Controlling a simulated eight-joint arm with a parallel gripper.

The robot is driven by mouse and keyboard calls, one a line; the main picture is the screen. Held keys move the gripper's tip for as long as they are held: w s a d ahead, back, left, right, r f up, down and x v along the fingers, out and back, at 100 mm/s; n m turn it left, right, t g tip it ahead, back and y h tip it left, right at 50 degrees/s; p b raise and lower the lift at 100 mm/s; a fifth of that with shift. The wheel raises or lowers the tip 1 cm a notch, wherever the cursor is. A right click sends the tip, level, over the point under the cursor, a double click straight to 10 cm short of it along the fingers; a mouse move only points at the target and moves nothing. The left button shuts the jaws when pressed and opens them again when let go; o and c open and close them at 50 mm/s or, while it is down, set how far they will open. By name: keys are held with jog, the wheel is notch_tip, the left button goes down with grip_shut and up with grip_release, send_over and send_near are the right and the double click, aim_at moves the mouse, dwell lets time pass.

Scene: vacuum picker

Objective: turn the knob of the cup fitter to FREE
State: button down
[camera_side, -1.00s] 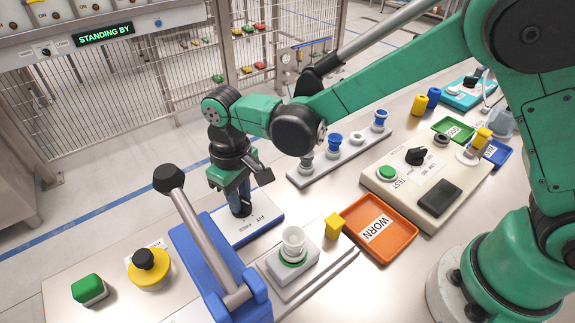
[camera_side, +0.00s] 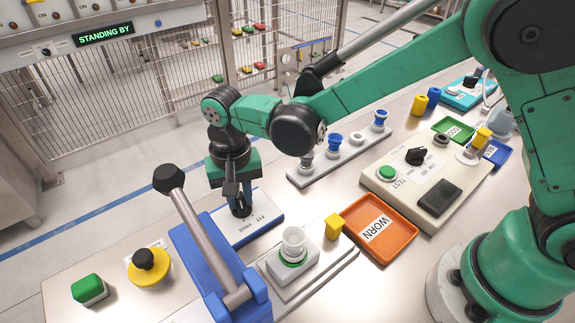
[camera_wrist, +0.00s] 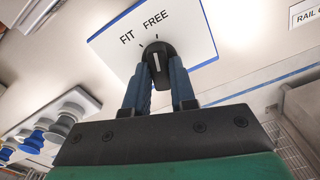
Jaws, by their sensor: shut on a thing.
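The cup fitter's knob (camera_wrist: 158,49) is black with a white pointer line. It sits on a white, blue-edged plate (camera_wrist: 195,38) marked FIT and FREE. In the wrist view the pointer lies close to the line of the FREE tick, turned away from the FIT tick. My gripper (camera_wrist: 157,75) is shut on the knob, one finger on each side. In the side view my gripper (camera_side: 239,205) points down at the plate (camera_side: 262,224), and its fingers mostly hide the knob.
The blue fitter frame with its grey lever (camera_side: 205,225) stands close in front of my gripper. A white cup (camera_side: 293,243) stands on a grey base beside it. An orange WORN tray (camera_side: 398,250) and a rack of cups (camera_side: 350,155) lie to the right. The display reads STANDING BY.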

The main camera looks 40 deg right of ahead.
aim_at(240, 199)
jog(key=shift+m, duration=0.5)
jog(key=c, duration=0.7)
grip_release()
jog(key=shift+r, duration=2.85)
